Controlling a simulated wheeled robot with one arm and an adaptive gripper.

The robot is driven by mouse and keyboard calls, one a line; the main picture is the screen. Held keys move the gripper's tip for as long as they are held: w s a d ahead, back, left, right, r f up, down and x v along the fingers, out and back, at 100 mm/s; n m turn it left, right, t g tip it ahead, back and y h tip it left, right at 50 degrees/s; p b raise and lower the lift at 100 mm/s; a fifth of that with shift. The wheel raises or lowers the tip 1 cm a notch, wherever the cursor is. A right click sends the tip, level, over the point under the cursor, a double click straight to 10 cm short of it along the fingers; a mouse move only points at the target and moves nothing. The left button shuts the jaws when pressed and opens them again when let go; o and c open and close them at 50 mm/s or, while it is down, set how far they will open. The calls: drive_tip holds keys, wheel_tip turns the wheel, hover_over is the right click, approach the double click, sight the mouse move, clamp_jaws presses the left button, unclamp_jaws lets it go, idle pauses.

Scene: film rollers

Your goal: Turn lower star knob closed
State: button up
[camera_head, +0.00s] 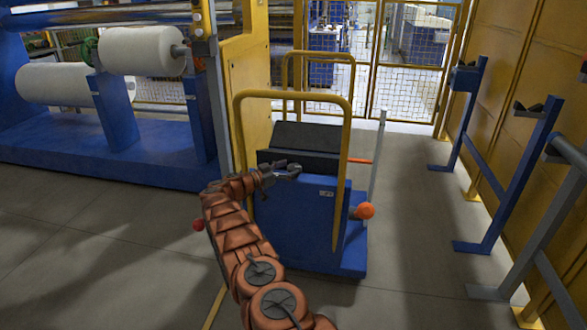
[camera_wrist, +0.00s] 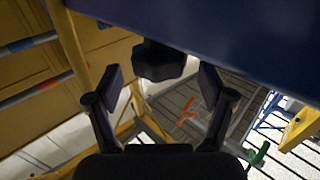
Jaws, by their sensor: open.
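A dark, lobed knob (camera_wrist: 160,60) sits under the edge of a blue panel (camera_wrist: 230,35) in the wrist view. I cannot tell whether it is the lower star knob, as no second knob shows there. My gripper (camera_wrist: 162,80) is open, with one finger on each side of the knob and visible gaps between. The knob lies ahead of the fingers or between their tips; the exact depth is unclear. In the head view my gripper (camera_head: 287,170) is at the upper part of a blue cart (camera_head: 295,225), and no star knob can be made out.
The cart has yellow hoop rails (camera_head: 240,130) and an orange ball (camera_head: 366,211) on its right side. Blue stands (camera_head: 535,150) line the right wall.

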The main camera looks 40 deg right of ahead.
drive_tip(key=w+a, duration=0.1)
drive_tip(key=a, duration=0.8)
drive_tip(key=shift+w, duration=0.35)
drive_tip(key=shift+a, duration=0.1)
